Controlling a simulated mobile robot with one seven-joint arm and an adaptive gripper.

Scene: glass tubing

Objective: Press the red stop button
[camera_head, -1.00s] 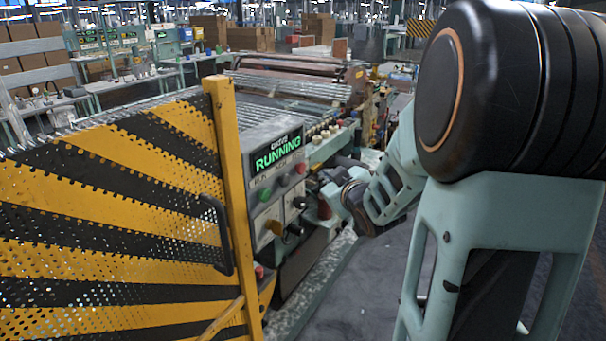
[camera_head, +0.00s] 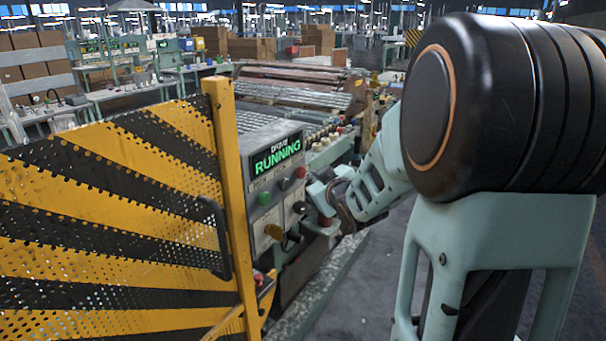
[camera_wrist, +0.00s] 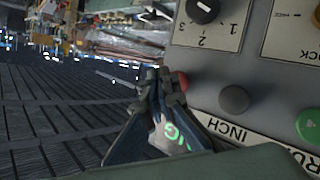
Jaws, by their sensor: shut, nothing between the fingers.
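The red stop button (camera_head: 301,172) is on the grey control panel, to the right of a dark grey button (camera_head: 285,184) and a green button (camera_head: 264,198). In the wrist view the red button (camera_wrist: 182,80) shows partly from behind my fingertips. My gripper (camera_wrist: 168,88) is shut and empty, with its tips right by the red button; I cannot tell whether they touch it. In the head view my gripper is small at the panel's right edge. The panel's display (camera_head: 276,158) reads RUNNING in green.
A yellow-and-black perforated guard (camera_head: 110,220) with a yellow post (camera_head: 232,200) stands left of the panel. A black selector knob (camera_wrist: 202,10) and the green button (camera_wrist: 309,125) are near my fingers. Open floor (camera_head: 370,285) lies right of the machine.

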